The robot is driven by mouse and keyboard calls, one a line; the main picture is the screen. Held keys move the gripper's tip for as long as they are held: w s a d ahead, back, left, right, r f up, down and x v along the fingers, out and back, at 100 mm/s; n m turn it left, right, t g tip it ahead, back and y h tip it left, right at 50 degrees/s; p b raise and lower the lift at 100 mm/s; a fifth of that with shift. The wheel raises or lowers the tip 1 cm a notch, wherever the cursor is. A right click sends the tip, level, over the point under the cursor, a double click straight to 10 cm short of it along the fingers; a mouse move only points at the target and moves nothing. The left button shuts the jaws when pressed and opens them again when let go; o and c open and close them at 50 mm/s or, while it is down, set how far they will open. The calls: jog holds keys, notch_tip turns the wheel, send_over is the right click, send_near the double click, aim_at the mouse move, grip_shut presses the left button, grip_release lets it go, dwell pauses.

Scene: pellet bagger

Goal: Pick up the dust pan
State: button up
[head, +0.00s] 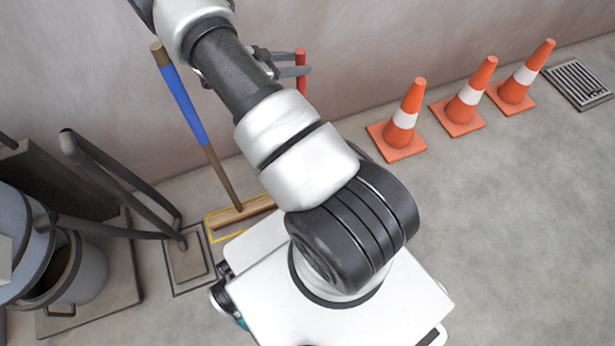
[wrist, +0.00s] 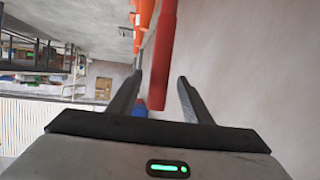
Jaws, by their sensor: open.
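The dust pan shows as an upright red handle (head: 301,85) near the wall in the head view. Its pan is not visible there; my arm covers the area below. In the wrist view the red handle (wrist: 162,50) runs from the top edge down between my two fingers. My gripper (head: 298,63) is open, with its fingers on either side of the handle as seen from the wrist (wrist: 160,76). I cannot tell whether either finger touches it.
A broom (head: 188,108) with a blue-sleeved handle leans on the wall left of my arm. Three orange cones (head: 403,121) stand along the wall to the right, before a floor grate (head: 577,84). Dark pipes (head: 115,185) and a grey drum (head: 80,272) are at left.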

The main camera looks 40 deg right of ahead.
jog(key=x, duration=0.1)
jog(key=b+x, duration=0.1)
jog(key=x, duration=0.3)
jog(key=shift+s+d+r, duration=0.1)
jog(key=shift+d+r, duration=0.2)
jog(key=c, duration=1.1)
grip_shut()
jog(key=shift+r, duration=0.1)
